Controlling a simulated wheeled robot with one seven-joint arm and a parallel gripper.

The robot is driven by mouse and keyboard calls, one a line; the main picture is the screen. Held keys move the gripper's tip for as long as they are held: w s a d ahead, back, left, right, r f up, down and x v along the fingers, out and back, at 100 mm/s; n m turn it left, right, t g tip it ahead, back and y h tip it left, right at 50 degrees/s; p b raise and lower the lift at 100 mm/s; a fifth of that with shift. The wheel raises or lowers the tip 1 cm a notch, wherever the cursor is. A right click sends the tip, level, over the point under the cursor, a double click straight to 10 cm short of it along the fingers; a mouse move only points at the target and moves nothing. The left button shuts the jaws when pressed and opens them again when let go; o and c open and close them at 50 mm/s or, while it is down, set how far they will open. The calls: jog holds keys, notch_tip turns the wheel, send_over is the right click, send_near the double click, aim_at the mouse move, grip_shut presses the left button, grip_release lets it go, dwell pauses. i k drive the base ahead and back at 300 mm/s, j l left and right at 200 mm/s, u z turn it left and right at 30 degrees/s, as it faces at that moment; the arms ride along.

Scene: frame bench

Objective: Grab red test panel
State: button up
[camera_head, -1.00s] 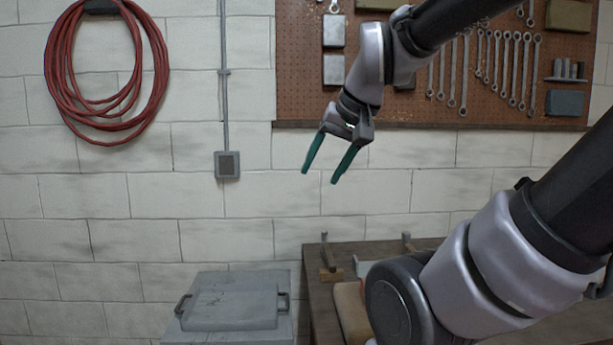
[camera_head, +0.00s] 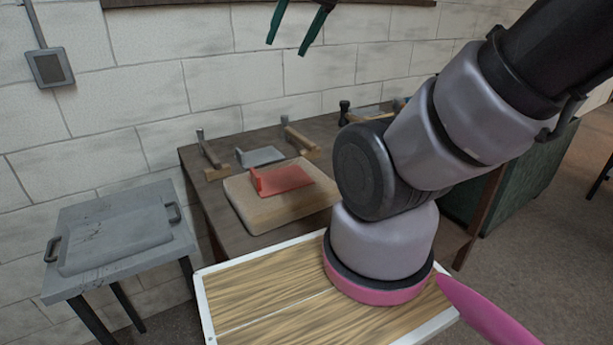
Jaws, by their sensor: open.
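The red test panel (camera_head: 283,180) lies on a light wooden block (camera_head: 250,202) on the dark workbench, with a raised red edge at its left end. My gripper (camera_head: 289,48) shows at the top of the view, its two green fingers apart and empty. It hangs in front of the wall, above and well clear of the panel. The gripper's body is cut off by the top edge of the picture.
The workbench (camera_head: 226,153) also holds a grey plate (camera_head: 260,156) and wooden pieces with upright metal parts. A grey tray (camera_head: 115,240) with handles sits on a small grey table at left. My arm hides the bench's right part. A green cabinet (camera_head: 520,180) stands at right.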

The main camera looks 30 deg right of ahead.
aim_at(273, 182)
jog(key=z, duration=0.15)
jog(key=k+j, duration=0.15)
jog(key=j, duration=0.3)
jog(key=k+j+z, duration=0.15)
jog(key=j, duration=0.25)
jog(key=k+j, duration=0.15)
jog(key=j, duration=0.25)
jog(key=k+j+z, duration=0.1)
jog(key=j, duration=0.3)
jog(key=k+j+z, duration=0.1)
jog(key=k+j, duration=0.2)
jog(key=j, duration=0.1)
